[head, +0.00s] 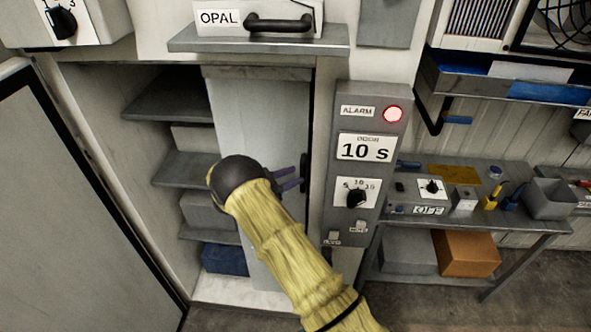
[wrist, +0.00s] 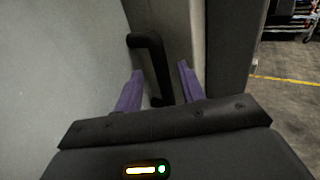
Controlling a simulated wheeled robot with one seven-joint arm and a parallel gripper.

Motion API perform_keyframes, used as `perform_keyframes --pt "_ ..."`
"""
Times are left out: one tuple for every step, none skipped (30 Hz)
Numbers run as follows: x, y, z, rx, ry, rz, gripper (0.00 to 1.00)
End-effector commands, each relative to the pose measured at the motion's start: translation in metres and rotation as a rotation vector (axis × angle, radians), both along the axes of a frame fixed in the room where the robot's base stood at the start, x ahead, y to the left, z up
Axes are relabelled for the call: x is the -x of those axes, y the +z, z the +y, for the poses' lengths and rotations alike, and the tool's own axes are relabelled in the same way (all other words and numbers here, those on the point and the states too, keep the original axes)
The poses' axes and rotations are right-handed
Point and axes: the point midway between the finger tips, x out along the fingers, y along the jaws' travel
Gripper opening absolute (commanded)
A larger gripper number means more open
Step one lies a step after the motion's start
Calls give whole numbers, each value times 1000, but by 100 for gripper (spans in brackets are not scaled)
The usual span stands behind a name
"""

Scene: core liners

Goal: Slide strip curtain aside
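A pale grey panel (head: 262,110), which may be the strip curtain, hangs across the right part of the cabinet opening. No separate strips can be made out. A black handle (head: 304,172) is at its right edge. My gripper (head: 299,178) reaches it from the left with purple fingers. In the wrist view the black handle (wrist: 152,60) stands out from a pale grey surface. My gripper (wrist: 161,68) is open there, one finger on each side of the handle's bar, with visible gaps. Whether the fingertips reach past the bar cannot be told.
Shelves (head: 185,165) with boxes show left of the panel. A bench (head: 475,225) is further right. A grey door (head: 75,210) stands at left.

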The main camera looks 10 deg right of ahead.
Motion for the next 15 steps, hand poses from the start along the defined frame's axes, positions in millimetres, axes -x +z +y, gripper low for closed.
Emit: perform_keyframes --pt "-2 3 -7 0 -1 1 40" --pt "-2 2 -10 0 -1 1 40" --pt "-3 2 -13 0 -1 1 40" --pt "-4 1 -14 0 0 0 40" --pt "-4 1 -15 0 0 0 40" --pt "-5 0 -16 0 0 0 40" --pt "-5 0 -17 0 1 0 40" --pt "-5 0 -17 0 1 0 40" --pt "-5 -1 -17 0 1 -1 40" --pt "-5 -1 -17 0 1 -1 40" --pt "-5 -1 -17 0 1 -1 40" --pt "-5 -1 -17 0 1 -1 40" --pt "-5 -1 -17 0 1 -1 40" --pt "-5 -1 -17 0 1 -1 38" --pt "-5 -1 -17 0 1 -1 30"
